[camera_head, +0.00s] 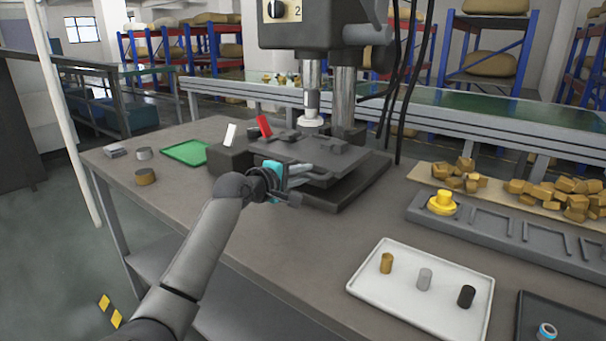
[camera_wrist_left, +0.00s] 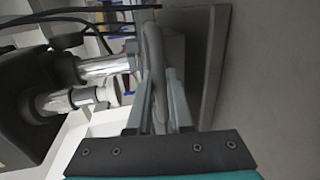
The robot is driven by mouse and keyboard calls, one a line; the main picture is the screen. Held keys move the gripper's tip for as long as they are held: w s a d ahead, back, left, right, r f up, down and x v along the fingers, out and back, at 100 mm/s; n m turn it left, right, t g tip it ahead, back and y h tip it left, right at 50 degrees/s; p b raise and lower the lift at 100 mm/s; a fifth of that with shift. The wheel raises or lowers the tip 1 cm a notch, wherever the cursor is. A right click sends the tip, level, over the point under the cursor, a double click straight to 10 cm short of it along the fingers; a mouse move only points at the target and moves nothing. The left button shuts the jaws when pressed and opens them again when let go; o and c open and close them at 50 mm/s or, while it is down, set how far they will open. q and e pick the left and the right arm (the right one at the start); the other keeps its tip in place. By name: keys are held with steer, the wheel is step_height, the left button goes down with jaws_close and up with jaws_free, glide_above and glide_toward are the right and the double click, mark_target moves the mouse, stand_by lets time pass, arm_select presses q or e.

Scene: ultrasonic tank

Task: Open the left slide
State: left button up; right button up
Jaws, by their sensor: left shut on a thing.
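A grey machine with a vertical press column (camera_head: 346,100) stands on the workbench. A dark slide plate (camera_head: 340,160) lies low on its base, under the spindle. My left gripper (camera_head: 303,171), with a teal body, is at the front of this plate. In the left wrist view, a rounded grey handle bar (camera_wrist_left: 153,45) runs between the two fingers of my left gripper (camera_wrist_left: 160,100), which is shut on it. In the head view my gripper mostly hides the handle. I cannot tell how far the slide is open. My right gripper is not in view.
A red lever (camera_head: 264,125) and a white lever (camera_head: 230,134) stand behind my gripper. A green tray (camera_head: 187,152) lies left. A white tray (camera_head: 365,283) with small cylinders sits front right. Bare bench (camera_head: 270,240) lies between my arm and that tray.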

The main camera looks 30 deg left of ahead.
arm_select(q)
jaws_close()
stand_by(1.0)
